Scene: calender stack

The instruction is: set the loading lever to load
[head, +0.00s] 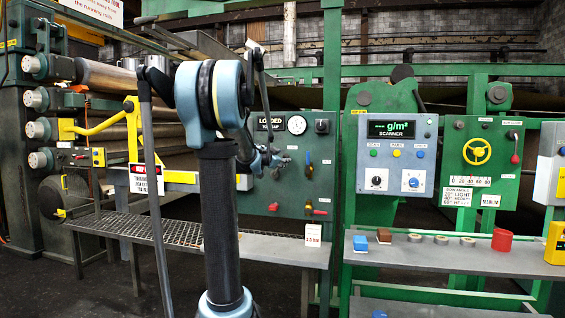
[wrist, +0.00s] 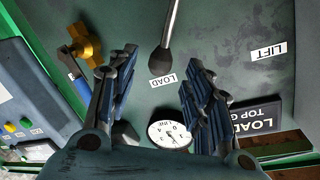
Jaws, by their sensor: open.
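The loading lever shows in the wrist view as a metal rod with a black knob (wrist: 163,61), coming down from the top edge. The knob is close to the white LOAD label (wrist: 163,80); the LIFT label (wrist: 268,50) is farther off to the right. My gripper (wrist: 158,65) is open, one finger on each side of the knob in the picture. Whether the knob is in depth between the fingers I cannot tell; no contact shows. In the head view my gripper (head: 268,158) is in front of the green panel (head: 290,187), and my arm hides the lever.
A round gauge (wrist: 170,134) and the LOADED sign (wrist: 258,120) are near the fingers. A blue-handled valve (wrist: 76,88) is left of them. Red handles (head: 317,211) are lower on the panel. A grated bench (head: 130,226) stands below; a scanner box (head: 397,155) is at right.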

